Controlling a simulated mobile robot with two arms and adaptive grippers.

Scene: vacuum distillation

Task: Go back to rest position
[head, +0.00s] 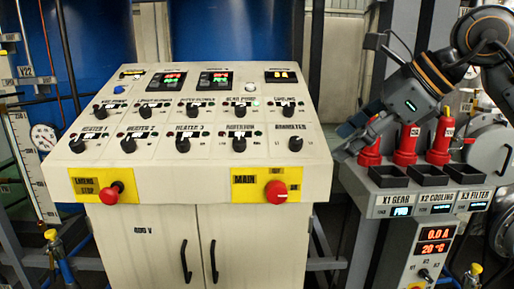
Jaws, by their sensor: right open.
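My right gripper (358,132) is at the right, its arm coming in from the upper right. It is open and points down and left, beside the red plugs. The leftmost red plug (369,157) is partly hidden behind the gripper. The middle red plug (407,145) and the right red plug (440,141) stand upright behind the dark sockets. I cannot tell whether the gripper touches the leftmost plug. My left gripper is not in view.
A cream control console (200,222) with several black knobs fills the middle. A red emergency stop (111,192) and a red main switch (276,192) sit on its front. The socket panel (428,203) labelled gear, cooling and filter stands at the right. A pressure gauge (43,137) is at the left.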

